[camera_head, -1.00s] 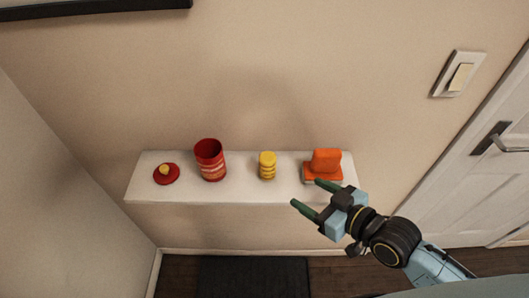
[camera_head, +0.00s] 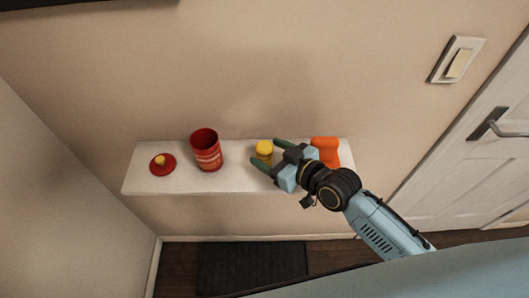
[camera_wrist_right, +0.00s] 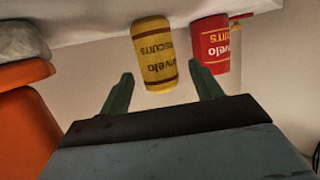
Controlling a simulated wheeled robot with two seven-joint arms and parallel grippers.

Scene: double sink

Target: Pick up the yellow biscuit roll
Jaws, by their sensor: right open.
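The yellow biscuit roll (camera_head: 264,149) stands upright on the white shelf (camera_head: 180,184). My right gripper (camera_head: 265,153) is open with its green fingertips close to the roll; the lower part of the roll is partly hidden behind it in the head view. In the right wrist view the roll (camera_wrist_right: 155,55) lies ahead of the gap between the two open fingers (camera_wrist_right: 160,88), with nothing gripped. My left gripper is not in view.
A red biscuit container (camera_head: 206,150) stands left of the roll, with a red lid (camera_head: 163,163) further left. An orange object (camera_head: 326,150) stands to the right, partly behind my gripper. A wall is behind the shelf; a door (camera_head: 490,160) is at right.

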